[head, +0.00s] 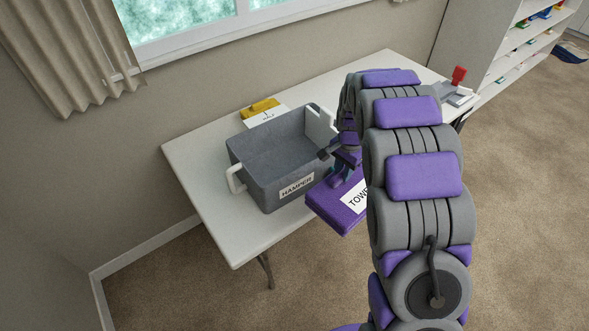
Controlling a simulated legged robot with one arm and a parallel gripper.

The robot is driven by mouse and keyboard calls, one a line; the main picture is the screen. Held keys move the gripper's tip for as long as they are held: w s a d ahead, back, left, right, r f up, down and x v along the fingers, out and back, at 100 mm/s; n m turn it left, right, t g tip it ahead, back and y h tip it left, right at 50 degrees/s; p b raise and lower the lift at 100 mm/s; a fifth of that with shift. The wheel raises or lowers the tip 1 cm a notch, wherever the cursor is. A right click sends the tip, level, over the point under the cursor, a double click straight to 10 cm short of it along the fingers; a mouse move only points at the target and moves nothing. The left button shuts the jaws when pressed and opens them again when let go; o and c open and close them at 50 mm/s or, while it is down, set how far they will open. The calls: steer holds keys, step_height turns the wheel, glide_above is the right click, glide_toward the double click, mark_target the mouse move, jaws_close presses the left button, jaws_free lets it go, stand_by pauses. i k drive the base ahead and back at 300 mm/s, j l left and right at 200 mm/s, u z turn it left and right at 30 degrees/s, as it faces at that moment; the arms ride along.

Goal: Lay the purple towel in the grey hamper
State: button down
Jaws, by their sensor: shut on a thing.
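The grey hamper (253,184) stands upright on the white table. It has white handles and a "HAMPER" label on its near side, and its visible inside looks empty. The purple towel (328,210) is a flat folded block with a white label, partly hidden behind my arm. My gripper (342,178) is shut on the towel and holds it just to the right of the hamper's near right side, near the table's front edge. I cannot tell whether the towel touches the hamper or the table. My arm hides the towel's right part.
The white table (205,193) has free room left of the hamper. A yellow object (260,107) and a white card (266,117) lie behind the hamper. A red and grey item (457,80) sits at the table's far right. A shelf (510,62) with colourful items stands beyond.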

mark_target(283, 171)
steer(key=i+j, duration=0.8)
steer(key=j, duration=0.15)
